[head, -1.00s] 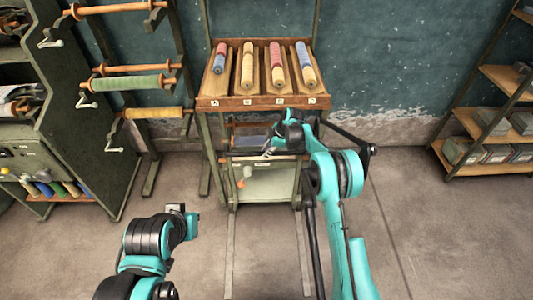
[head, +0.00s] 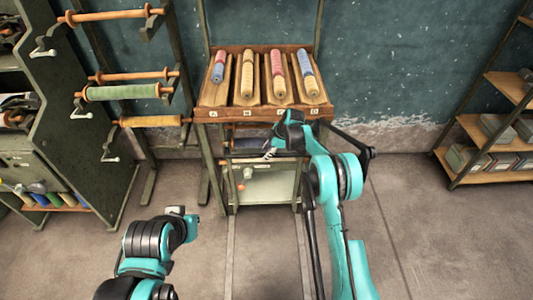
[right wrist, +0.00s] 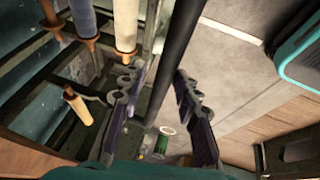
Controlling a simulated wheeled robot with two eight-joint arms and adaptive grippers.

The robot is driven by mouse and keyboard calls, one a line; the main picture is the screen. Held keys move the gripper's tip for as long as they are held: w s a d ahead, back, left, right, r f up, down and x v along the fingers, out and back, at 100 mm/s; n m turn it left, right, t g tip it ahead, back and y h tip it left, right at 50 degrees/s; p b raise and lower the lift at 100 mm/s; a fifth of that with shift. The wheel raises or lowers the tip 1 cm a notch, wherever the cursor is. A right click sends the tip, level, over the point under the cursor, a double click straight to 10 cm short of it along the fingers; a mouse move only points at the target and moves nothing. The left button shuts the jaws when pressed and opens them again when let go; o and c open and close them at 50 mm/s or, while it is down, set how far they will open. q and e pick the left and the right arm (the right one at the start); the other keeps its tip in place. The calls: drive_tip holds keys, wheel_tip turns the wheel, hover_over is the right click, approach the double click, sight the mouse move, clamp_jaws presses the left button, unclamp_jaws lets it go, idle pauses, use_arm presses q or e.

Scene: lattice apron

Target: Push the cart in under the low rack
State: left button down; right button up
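The low rack (head: 201,112) stands against the wall in the head view, with a slanted wooden tray of thread rolls on top. The grey-green cart (head: 270,190) shows below the tray, between the rack's legs, with an orange knob on its front. How deep it sits is hard to tell. My right gripper (head: 268,153) is in front of the cart's upper part. In the right wrist view the right gripper (right wrist: 157,78) has its fingers apart. A dark bar (right wrist: 180,55) runs between or behind them, with gaps on both sides. My left gripper (head: 182,212) is low at the left; its fingers are unclear.
Two pale lines (head: 231,260) run along the floor towards the cart. A spool stand (head: 150,180) and a green cabinet (head: 100,180) stand left. A shelf unit (head: 470,178) stands right. The floor between the rack and the shelf unit is clear.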

drive_tip(key=shift+f, duration=0.1)
drive_tip(key=v, duration=1.2)
